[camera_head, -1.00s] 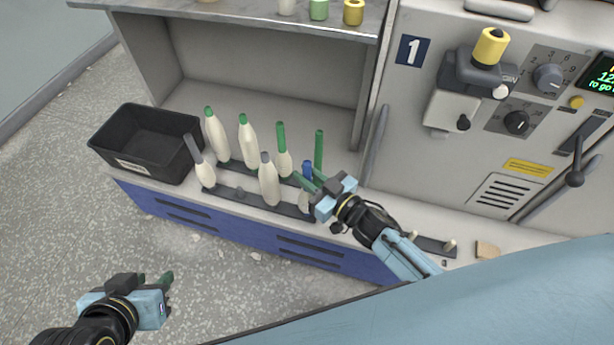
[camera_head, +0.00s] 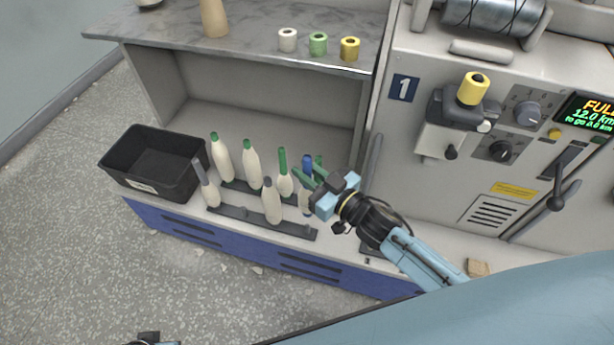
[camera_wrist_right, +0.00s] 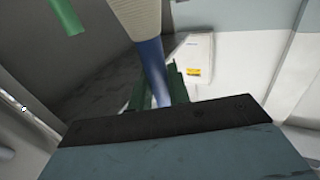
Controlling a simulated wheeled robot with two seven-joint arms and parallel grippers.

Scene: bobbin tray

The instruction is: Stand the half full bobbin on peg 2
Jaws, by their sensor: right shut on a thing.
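My right gripper (camera_head: 312,180) is shut on the blue tube of a bobbin (camera_head: 306,200), which has cream yarn and a blue top. The bobbin hangs roughly upright above the right end of the front peg rail (camera_head: 262,222). In the right wrist view, the blue tube (camera_wrist_right: 153,73) is between the green fingers, with the cream yarn (camera_wrist_right: 137,14) beyond. The rail has bare pegs, one (camera_head: 308,232) below the held bobbin; I cannot read peg numbers. Only a sliver of my left gripper (camera_head: 148,338) shows at the bottom edge; its fingers are out of view.
Two grey-topped bobbins (camera_head: 272,202) (camera_head: 208,186) stand along the front rail. Several green-topped bobbins (camera_head: 252,165) stand behind. A black bin (camera_head: 125,178) is at the left. The shelf (camera_head: 250,48) overhangs behind; the machine panel (camera_head: 400,140) stands at the right.

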